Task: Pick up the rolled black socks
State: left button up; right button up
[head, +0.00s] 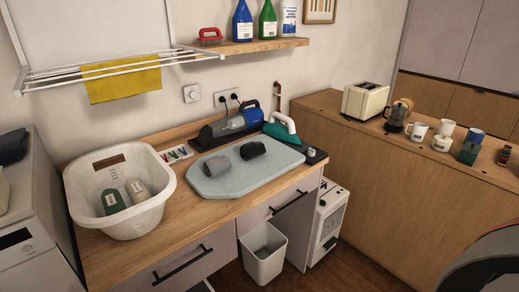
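The rolled black socks (253,150) lie on the pale blue-grey ironing pad (225,186) on the wooden counter. A dark grey roll (217,166), lighter than the black one, lies just to their left on the same pad. Neither of my grippers is in view, and nothing touches the black socks from above.
A white laundry basket (80,194) holding two bottle-like items stands left of the pad. A handheld vacuum (228,125) and a green-and-white iron (281,128) stand behind it. A drying rack (110,66) and a shelf (255,45) hang above. The pad's front is clear.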

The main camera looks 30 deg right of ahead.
aim_at(251, 150)
jog(key=i+l, duration=0.1)
jog(key=l, duration=2.8)
jog(key=i, duration=0.05)
